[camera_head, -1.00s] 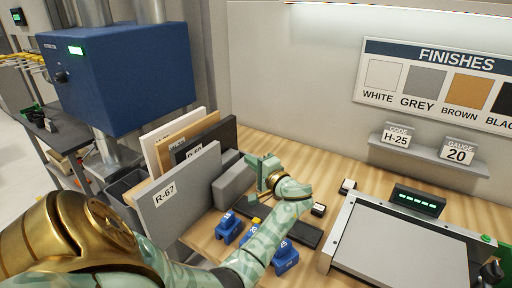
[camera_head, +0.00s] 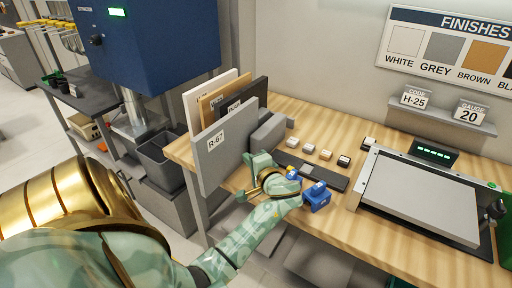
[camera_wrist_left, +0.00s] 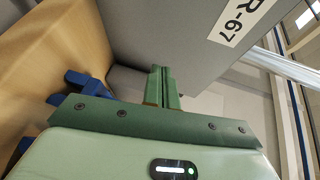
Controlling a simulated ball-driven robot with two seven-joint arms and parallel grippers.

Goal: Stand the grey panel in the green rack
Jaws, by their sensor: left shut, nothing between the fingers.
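A grey panel labelled R-67 (camera_head: 215,158) stands on edge at the left end of the bench, in front of white, brown and black panels. Its grey face and label also show close up in the left wrist view (camera_wrist_left: 180,38). My left gripper (camera_head: 252,189) is just right of this panel, by the bench's front edge. Its green fingers (camera_wrist_left: 163,86) are shut and empty; whether they touch the panel I cannot tell. My right gripper is not in view.
Blue clamps (camera_head: 317,197) and a dark tray (camera_head: 335,180) lie right of my gripper, with several small blocks (camera_head: 308,149) behind. A machine with a light grey top (camera_head: 425,200) fills the bench's right. A dark bin (camera_head: 160,165) stands left of the bench.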

